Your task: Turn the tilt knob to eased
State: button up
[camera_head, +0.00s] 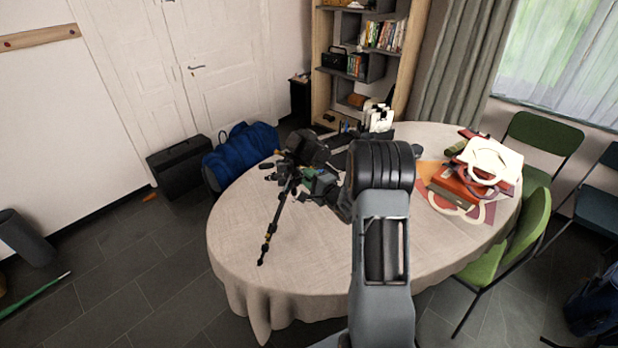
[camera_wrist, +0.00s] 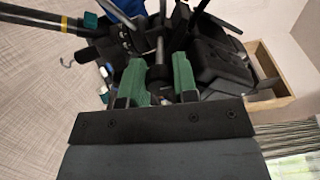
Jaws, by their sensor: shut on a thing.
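A black tripod (camera_head: 272,226) lies or stands low on the round table, with one long leg reaching toward the front edge. Its dark head carries a bulky black camera (camera_head: 307,148). In the wrist view the black tripod head (camera_wrist: 120,45) and the black camera body (camera_wrist: 222,62) fill the upper middle. My gripper (camera_wrist: 168,78) has two green fingers, shut on a dark part between them, where the tilt knob (camera_wrist: 161,52) appears to be. The knob's marking and angle cannot be read. In the head view my arm partly hides the gripper.
The round table (camera_head: 240,215) has a pale cloth, bare at its front left. Books and a red box (camera_head: 460,187) lie on the right. Green chairs (camera_head: 515,240) stand at the right. A blue bag (camera_head: 240,150) and a black case (camera_head: 180,163) sit behind, left.

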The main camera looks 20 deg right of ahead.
dwell(0.3)
jog(key=o, duration=0.6)
jog(key=shift+o, duration=0.2)
jog(key=shift+s, duration=0.1)
jog(key=b+v, duration=0.2)
jog(key=v, duration=1.1)
jog(key=shift+s, duration=0.35)
